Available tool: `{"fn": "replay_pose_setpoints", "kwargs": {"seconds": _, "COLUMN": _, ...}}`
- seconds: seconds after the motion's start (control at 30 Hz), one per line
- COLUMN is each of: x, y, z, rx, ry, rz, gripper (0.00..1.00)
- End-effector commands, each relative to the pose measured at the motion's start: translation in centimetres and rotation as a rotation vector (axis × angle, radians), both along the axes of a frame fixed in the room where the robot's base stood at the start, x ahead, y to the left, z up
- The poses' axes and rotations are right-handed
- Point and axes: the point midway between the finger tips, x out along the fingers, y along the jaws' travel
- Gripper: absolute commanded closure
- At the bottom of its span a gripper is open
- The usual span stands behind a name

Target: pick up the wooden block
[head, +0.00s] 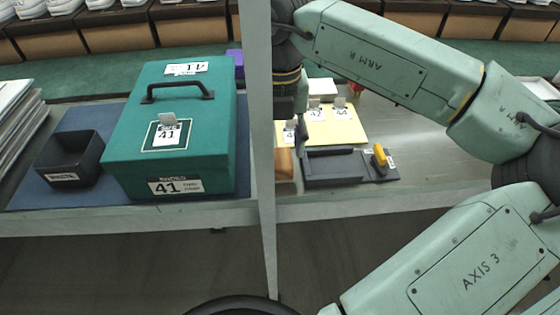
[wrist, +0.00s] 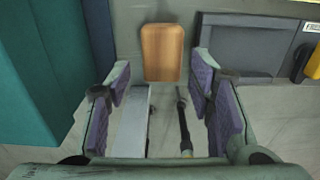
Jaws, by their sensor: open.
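The wooden block (wrist: 163,52) is light brown with rounded corners. It shows whole in the wrist view, just beyond and between my fingertips. In the head view only part of the block (head: 284,165) shows, beside the grey post. My gripper (wrist: 160,84) is open, with a purple-padded finger on each side and nothing between the pads. The block is roughly centred between the fingers and looks apart from them.
A grey upright post (head: 258,130) stands before the shelf. A teal box (head: 215,120) marked 41 stands left of it, with a small black tray (head: 68,160) beside it. A dark grey fixture with a yellow handle (head: 379,155) lies right of the block. A yellow board (head: 345,130) lies behind.

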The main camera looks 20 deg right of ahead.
Motion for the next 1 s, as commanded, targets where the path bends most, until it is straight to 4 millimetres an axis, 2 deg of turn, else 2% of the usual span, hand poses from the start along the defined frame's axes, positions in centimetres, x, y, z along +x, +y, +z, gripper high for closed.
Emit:
{"fn": "replay_pose_setpoints", "kwargs": {"seconds": 0.17, "x": 0.0, "y": -0.1, "z": -1.4, "rx": 0.003, "ry": 0.001, "rz": 0.0, "gripper": 0.52}}
{"fn": "replay_pose_setpoints", "kwargs": {"seconds": 0.33, "x": 0.0, "y": -0.3, "z": -4.0, "rx": 0.002, "ry": 0.0, "rz": 0.0, "gripper": 0.52}}
{"fn": "replay_pose_setpoints", "kwargs": {"seconds": 0.47, "x": 0.0, "y": -0.3, "z": -5.3, "rx": 0.001, "ry": 0.0, "rz": 0.0, "gripper": 0.52}}
{"fn": "replay_pose_setpoints", "kwargs": {"seconds": 0.73, "x": 0.0, "y": -0.3, "z": -5.6, "rx": 0.001, "ry": -0.001, "rz": 0.0, "gripper": 0.52}}
{"fn": "replay_pose_setpoints", "kwargs": {"seconds": 1.0, "x": 0.0, "y": -0.3, "z": -5.5, "rx": 0.0, "ry": -0.001, "rz": 0.0, "gripper": 0.7}}
